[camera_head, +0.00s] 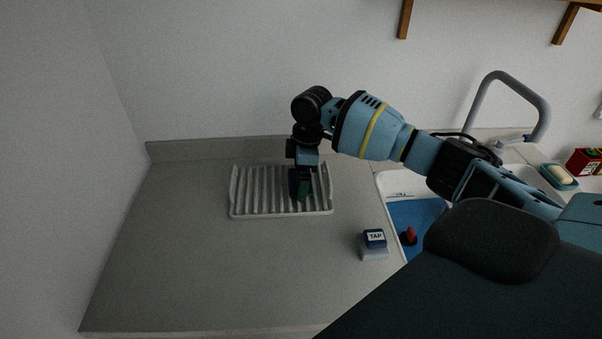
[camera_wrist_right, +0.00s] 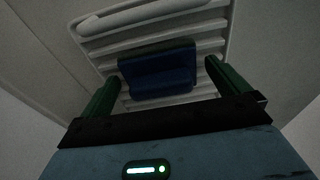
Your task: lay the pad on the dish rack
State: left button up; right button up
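The dish rack (camera_head: 246,192) is a pale ribbed tray on the grey counter, near the back wall. The pad (camera_wrist_right: 160,72) is dark blue with a dark green side. In the right wrist view it lies on the rack's slats, between my right gripper's green fingers. My right gripper (camera_wrist_right: 165,82) is open, with a gap visible between each finger and the pad. In the head view my right gripper (camera_head: 302,192) points down over the right half of the rack and mostly hides the pad (camera_head: 292,180). My left gripper is not in view.
A blue block marked TAP (camera_head: 375,236) sits on a pale base right of the rack. A sink (camera_head: 420,212) with a blue bottom, a red-topped item (camera_head: 409,236) and a grey faucet (camera_head: 540,110) are farther right. The counter left and front of the rack is clear.

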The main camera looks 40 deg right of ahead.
notch_tip(320, 180, up, 12)
jog(key=d, duration=0.1)
jog(key=shift+s+r+p, duration=0.15)
jog(key=shift+s+p, duration=0.25)
jog(key=shift+d, duration=0.1)
dwell(0.4)
